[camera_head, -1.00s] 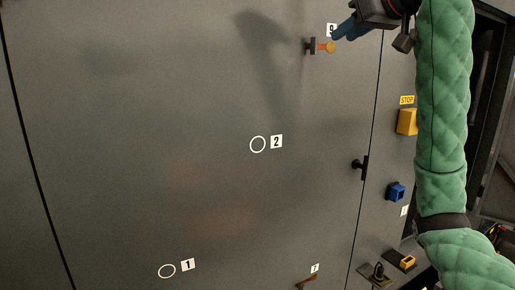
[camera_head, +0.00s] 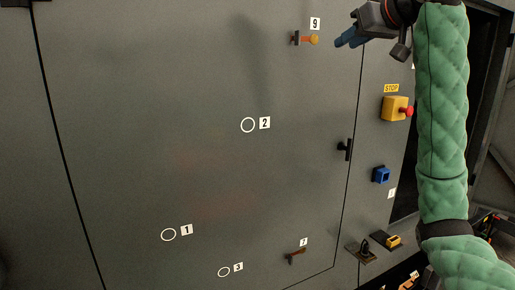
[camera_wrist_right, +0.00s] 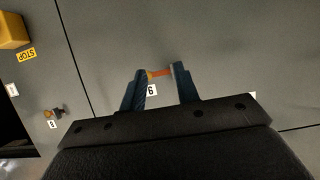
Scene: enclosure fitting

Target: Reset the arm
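My right arm, in a green quilted sleeve, comes down the right side of the head view. My right gripper (camera_head: 346,40) has blue fingers and is near the top, just right of the orange-tipped fitting (camera_head: 313,40) beside label 9, with a gap between them in the picture. In the right wrist view the two fingers of my right gripper (camera_wrist_right: 160,74) stand apart. The orange fitting (camera_wrist_right: 159,73) shows between them, apparently beyond the fingertips; contact is not visible. My left gripper is not in view.
The grey enclosure panel (camera_head: 130,120) has white rings at labels 1, 2 and 3. A black handle (camera_head: 346,149), a yellow stop box (camera_head: 394,108) with a red button and a blue socket (camera_head: 381,175) stick out on the right. An orange-brown fitting (camera_head: 296,256) is at label 7.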

